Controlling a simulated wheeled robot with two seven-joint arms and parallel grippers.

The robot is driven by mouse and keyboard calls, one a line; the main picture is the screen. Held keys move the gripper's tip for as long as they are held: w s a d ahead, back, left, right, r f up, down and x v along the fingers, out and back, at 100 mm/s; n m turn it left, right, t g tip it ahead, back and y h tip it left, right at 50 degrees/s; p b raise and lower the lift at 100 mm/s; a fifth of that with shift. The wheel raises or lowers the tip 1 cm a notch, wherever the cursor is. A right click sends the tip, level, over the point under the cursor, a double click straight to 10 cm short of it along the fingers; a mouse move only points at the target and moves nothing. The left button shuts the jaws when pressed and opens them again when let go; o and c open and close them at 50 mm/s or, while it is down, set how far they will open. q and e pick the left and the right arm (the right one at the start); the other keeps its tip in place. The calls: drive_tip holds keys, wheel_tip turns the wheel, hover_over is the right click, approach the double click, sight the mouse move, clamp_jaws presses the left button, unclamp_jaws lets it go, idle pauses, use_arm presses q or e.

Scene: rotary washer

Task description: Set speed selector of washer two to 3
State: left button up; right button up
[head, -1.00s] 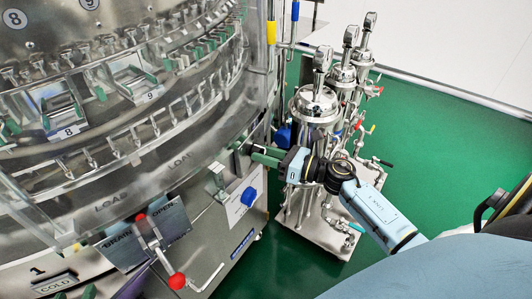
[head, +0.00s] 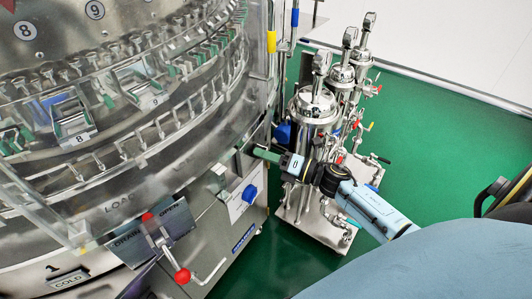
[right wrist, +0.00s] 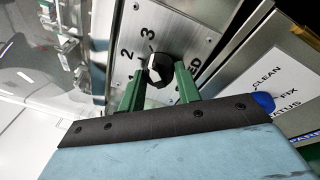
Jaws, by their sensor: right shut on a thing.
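The speed selector (right wrist: 160,68) is a small black knob with a pale face on a steel plate in the right wrist view. The printed 2 and 3 (right wrist: 147,33) are above and left of it, with the letters "ED" to its right. The two green fingers of my right gripper (right wrist: 161,75) are shut on the knob from either side. I cannot tell exactly where its pointer points. In the head view my right gripper (head: 262,153) reaches from the right to the washer's lower side (head: 200,188); the knob is hidden there. My left gripper is not in view.
A blue knob (head: 249,193) sits on the panel just below my right gripper. A red-handled lever (head: 182,276) stands lower left. Steel tanks (head: 313,105) on a cart stand close behind my right arm. Green floor (head: 440,120) is clear to the right.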

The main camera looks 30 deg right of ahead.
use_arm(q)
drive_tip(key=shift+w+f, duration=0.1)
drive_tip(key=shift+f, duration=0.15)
use_arm(e)
drive_tip(key=o, duration=1)
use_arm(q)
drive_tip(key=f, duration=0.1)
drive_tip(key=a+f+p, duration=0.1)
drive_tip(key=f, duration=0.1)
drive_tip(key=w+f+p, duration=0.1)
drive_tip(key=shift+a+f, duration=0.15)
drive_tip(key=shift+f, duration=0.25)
use_arm(e)
drive_tip(key=v, duration=1.3)
drive_tip(key=shift+s+d, duration=0.15)
